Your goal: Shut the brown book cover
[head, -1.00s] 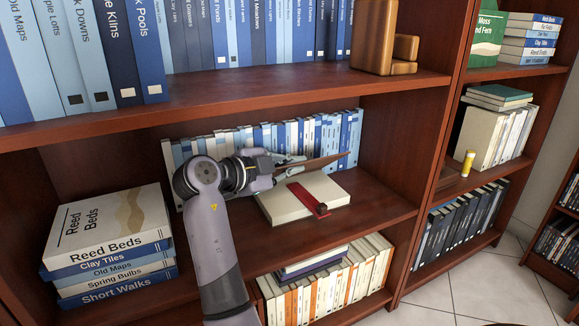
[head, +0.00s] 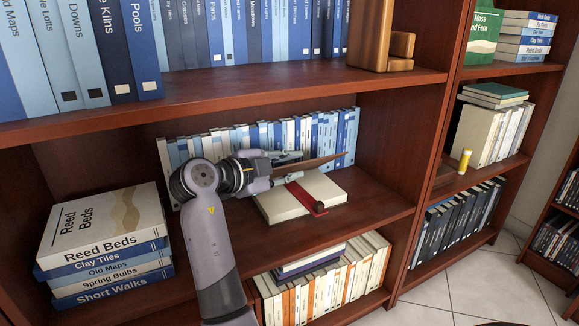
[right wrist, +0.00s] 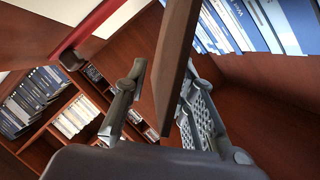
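The book lies open on the middle shelf, its cream pages (head: 322,187) facing up with a red strip (head: 304,196) across them. Its brown cover (head: 318,163) stands raised and tilted at the book's back-left side. My right gripper (head: 287,168) is at the cover's left end, with one finger on each side of it. In the right wrist view, the cover (right wrist: 173,70) passes between the spread fingers, close to the right finger and clear of the left one. The part of the cover behind my gripper is hidden. My left gripper is out of view.
A row of blue and white books (head: 300,135) stands behind the open book. A stack of books (head: 105,240) lies at the left of the same shelf. The upper shelf board (head: 300,95) is above my gripper. Bare shelf (head: 375,205) lies to the right.

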